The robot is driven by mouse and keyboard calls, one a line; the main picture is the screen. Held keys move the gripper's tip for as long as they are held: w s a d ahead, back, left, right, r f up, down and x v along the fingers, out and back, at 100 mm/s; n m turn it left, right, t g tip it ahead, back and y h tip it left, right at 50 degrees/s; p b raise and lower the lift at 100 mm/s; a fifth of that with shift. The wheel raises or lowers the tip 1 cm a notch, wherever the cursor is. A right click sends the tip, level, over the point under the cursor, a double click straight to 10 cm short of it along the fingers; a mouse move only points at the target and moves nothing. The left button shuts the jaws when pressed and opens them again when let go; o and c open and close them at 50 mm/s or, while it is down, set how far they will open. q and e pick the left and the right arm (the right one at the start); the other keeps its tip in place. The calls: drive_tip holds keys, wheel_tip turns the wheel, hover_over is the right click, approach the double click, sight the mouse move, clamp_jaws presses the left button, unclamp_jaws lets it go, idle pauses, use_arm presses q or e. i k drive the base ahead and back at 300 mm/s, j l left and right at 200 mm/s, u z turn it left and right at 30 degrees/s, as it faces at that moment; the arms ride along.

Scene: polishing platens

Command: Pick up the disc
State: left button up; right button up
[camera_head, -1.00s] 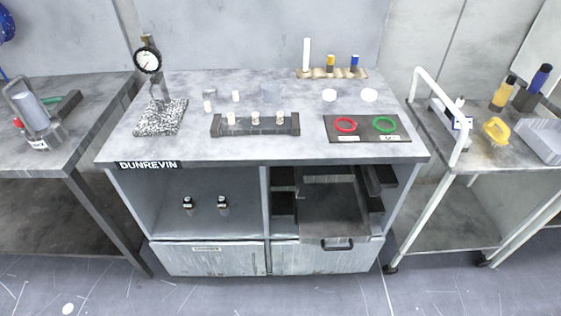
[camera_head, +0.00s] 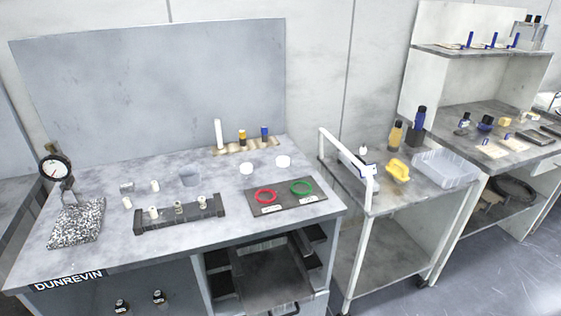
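Two white round pieces that look like discs lie on the workbench: one white disc (camera_head: 246,168) and, to its right, another white disc (camera_head: 283,161). Both are behind a dark mat (camera_head: 287,207) that carries a red ring (camera_head: 265,196) and a green ring (camera_head: 302,187). I cannot tell which piece is the task's disc. Neither of my grippers is in view.
A dark block with white pegs (camera_head: 180,217) sits on the workbench (camera_head: 110,236). A dial gauge (camera_head: 55,168) stands at left on a speckled base. A cart (camera_head: 395,208) is at right with a clear bin (camera_head: 444,167), beside a shelf unit (camera_head: 480,62).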

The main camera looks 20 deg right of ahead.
sight(282, 160)
drive_tip(key=i+l, duration=0.15)
drive_tip(key=l, duration=0.25)
drive_tip(key=i+l, duration=0.1)
drive_tip(key=l, duration=0.25)
drive_tip(key=i+l, duration=0.15)
drive_tip(key=l, duration=0.25)
